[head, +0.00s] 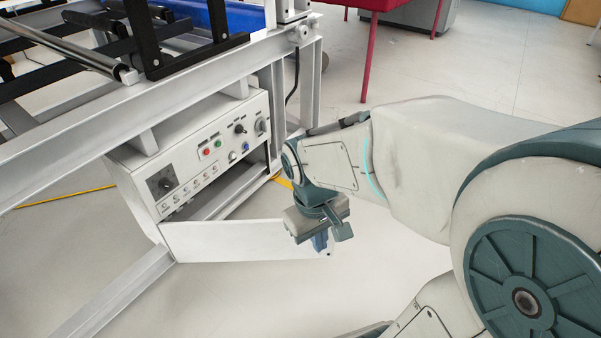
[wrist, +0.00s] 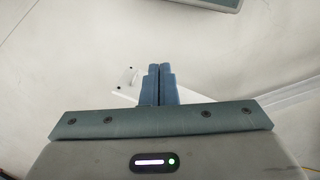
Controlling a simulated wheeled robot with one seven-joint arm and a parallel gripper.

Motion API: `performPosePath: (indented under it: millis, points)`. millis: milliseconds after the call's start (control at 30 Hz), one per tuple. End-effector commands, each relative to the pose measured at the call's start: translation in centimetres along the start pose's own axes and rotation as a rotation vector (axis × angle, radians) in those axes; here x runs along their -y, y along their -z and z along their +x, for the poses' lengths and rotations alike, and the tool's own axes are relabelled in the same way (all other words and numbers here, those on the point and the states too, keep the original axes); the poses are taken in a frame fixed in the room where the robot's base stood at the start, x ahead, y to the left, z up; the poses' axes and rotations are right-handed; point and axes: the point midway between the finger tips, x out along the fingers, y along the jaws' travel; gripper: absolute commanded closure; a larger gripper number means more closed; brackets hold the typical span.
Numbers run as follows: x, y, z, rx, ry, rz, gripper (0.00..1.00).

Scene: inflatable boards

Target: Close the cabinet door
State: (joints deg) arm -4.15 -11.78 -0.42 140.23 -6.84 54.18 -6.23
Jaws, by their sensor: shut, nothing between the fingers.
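The white cabinet (head: 190,165) sits under a grey metal frame at the left, with knobs and buttons on its sloped front. Its white door (head: 235,240) stands open, low down, swung out from the cabinet's left side toward the right. My gripper (head: 321,243) is at the door's free right end, fingers pointing down; the head view does not settle whether it touches. In the wrist view the two blue fingers (wrist: 159,84) are shut together with nothing between them. The door's end (wrist: 125,80) shows beside them on the left, partly hidden behind the fingers and gripper body.
The metal frame's beam (head: 200,75) runs above the cabinet, and a foot beam (head: 118,290) lies at the lower left. A red-legged table (head: 368,50) stands at the back. The pale floor (head: 260,300) in front of the door is clear.

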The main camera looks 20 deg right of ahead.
Motion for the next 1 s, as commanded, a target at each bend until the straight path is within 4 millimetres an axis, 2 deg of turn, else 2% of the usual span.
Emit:
performPosePath:
  millis: [600,1000]
  points:
    - [-4.9,6.8,10.0,0.743,-0.265,-1.068,1.00]
    - [-5.8,12.0,18.4,1.317,-0.364,-1.738,1.00]
